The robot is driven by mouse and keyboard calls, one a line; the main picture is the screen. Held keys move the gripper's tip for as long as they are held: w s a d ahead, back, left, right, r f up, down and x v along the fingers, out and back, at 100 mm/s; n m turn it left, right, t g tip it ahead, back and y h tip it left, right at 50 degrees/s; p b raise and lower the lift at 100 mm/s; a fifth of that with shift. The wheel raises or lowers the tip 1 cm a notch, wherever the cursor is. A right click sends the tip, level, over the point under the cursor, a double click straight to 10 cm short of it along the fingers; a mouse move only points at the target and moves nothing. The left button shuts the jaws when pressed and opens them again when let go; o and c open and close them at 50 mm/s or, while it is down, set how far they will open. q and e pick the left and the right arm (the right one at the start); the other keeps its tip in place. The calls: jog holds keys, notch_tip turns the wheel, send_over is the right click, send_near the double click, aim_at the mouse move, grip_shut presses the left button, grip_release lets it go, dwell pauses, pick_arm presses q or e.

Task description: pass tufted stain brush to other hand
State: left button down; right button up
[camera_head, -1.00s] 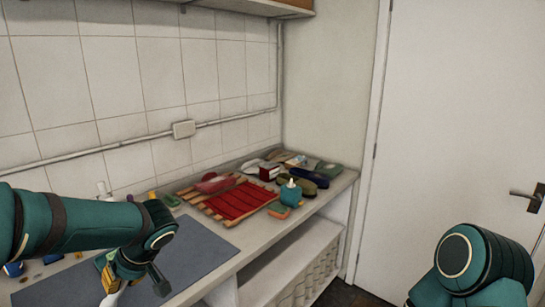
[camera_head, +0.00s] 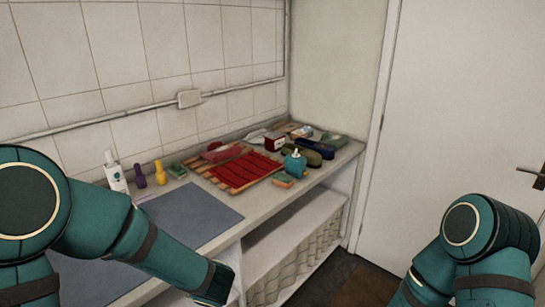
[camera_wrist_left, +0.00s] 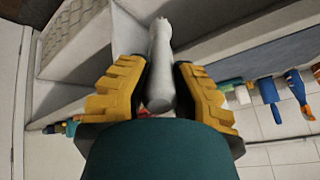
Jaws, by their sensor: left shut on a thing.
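My left gripper (camera_wrist_left: 162,88) shows in the left wrist view with its yellow fingers on both sides of a pale grey, rod-like piece, which I take for the tufted stain brush (camera_wrist_left: 160,45). It is shut on this piece. The piece points away from the wrist, and no bristles can be made out. In the head view my left arm reaches in front of the counter. Its gripper is hidden or below the picture there, and the brush cannot be seen. My right arm is at the lower right of the head view, with its gripper out of the picture.
The counter carries a blue-grey mat (camera_head: 195,215), a red slatted rack (camera_head: 240,172), a white bottle (camera_head: 116,180), purple and yellow bottles, a blue bottle (camera_head: 295,163) and several brushes. An open shelf (camera_head: 290,245) lies below. Floor between counter and door (camera_head: 455,120) is free.

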jog(key=shift+o, duration=1.2)
jog(key=w+a+r+n+g+y, duration=0.1)
jog(key=w+a+r+n, duration=0.35)
jog(key=w+n, duration=0.35)
jog(key=w+a+r+n+g+y, duration=0.1)
jog(key=w+a+r+n, duration=0.2)
jog(key=w+r+n, duration=0.45)
jog(key=w+a+r+n+g+h, duration=0.1)
jog(key=w+r+n, duration=0.1)
jog(key=r+n, duration=0.65)
jog(key=w+a+r+n+g, duration=0.1)
jog(key=w+a+r+n, duration=0.1)
jog(key=r+n, duration=0.65)
pick_arm(q)
jog(key=d+r+m+h, duration=0.2)
jog(key=d+m, duration=0.2)
jog(key=d, duration=0.2)
jog(key=d+r+m+t+h, duration=0.1)
jog(key=d+r+m+h, duration=0.1)
jog(key=d, duration=0.5)
jog(key=shift+r+m+h, duration=0.3)
jog(key=shift+r+m, duration=0.5)
jog(key=shift+m, duration=0.3)
pick_arm(e)
jog(key=x, duration=1.2)
jog(key=shift+s, duration=0.25)
